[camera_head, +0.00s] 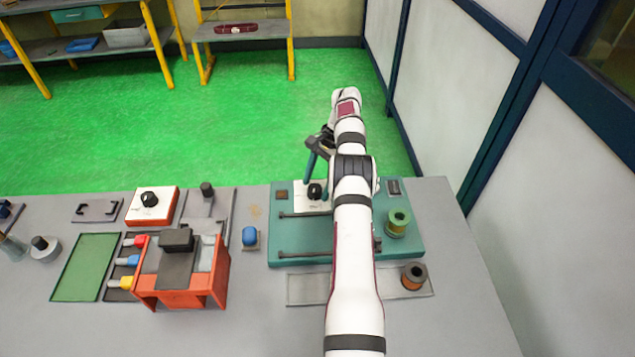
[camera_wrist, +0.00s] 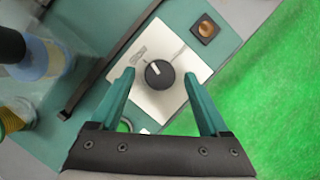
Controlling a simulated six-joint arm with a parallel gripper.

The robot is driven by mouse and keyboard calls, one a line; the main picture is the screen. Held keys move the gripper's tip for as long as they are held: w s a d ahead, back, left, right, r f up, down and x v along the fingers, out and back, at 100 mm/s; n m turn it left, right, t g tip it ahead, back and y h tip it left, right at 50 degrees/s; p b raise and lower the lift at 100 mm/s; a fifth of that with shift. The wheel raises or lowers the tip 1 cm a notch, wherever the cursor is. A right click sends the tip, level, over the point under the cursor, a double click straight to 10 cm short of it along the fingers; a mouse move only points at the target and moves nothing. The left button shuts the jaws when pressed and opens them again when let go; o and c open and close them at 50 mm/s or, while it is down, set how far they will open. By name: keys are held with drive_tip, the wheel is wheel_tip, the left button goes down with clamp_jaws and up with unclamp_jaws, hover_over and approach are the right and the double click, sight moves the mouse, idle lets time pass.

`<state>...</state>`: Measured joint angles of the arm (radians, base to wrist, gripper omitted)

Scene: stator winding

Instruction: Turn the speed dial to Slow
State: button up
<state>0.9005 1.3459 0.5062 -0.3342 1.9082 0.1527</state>
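The speed dial (camera_wrist: 160,75) is a round black knob with a white pointer mark, on a white plate (camera_wrist: 178,100). In the wrist view its mark points to the upper left. Small printed marks lie on the plate above it, too small to read. My gripper (camera_wrist: 159,73) is open, with one teal finger on each side of the knob in the picture. I cannot tell whether the fingers touch it or are still above it. In the head view the dial (camera_head: 315,190) sits on the teal machine base (camera_head: 290,250), with my gripper (camera_head: 309,168) just above and behind it.
A brown square button (camera_wrist: 205,28) is close to the plate. A green spool (camera_head: 398,222) and a copper spool (camera_head: 413,276) stand right of my arm. Another black knob (camera_head: 149,199) sits on an orange-and-white box at left, beside an orange fixture (camera_head: 190,298).

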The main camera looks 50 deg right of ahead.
drive_tip(key=shift+r, duration=0.1)
drive_tip(key=r, duration=0.2)
drive_tip(key=s+r, duration=0.1)
drive_tip(key=r, duration=0.1)
drive_tip(key=shift+d+r, duration=0.2)
drive_tip(key=shift+r, duration=0.15)
drive_tip(key=s+d+r, duration=0.2)
drive_tip(key=s+r, duration=0.4)
drive_tip(key=s, duration=0.4)
drive_tip(key=shift+s+d, duration=0.2)
drive_tip(key=shift+d, duration=0.05)
drive_tip(key=w+r+m+t+h, duration=0.25)
drive_tip(key=w+m, duration=0.25)
drive_tip(key=m, duration=0.5)
approach(321, 187)
drive_tip(key=shift+t+y, duration=0.25)
drive_tip(key=shift+t, duration=0.2)
drive_tip(key=x, duration=0.9)
drive_tip(key=shift+w+a+f, duration=0.1)
drive_tip(key=shift+a+f, duration=0.15)
drive_tip(key=shift+a, duration=0.1)
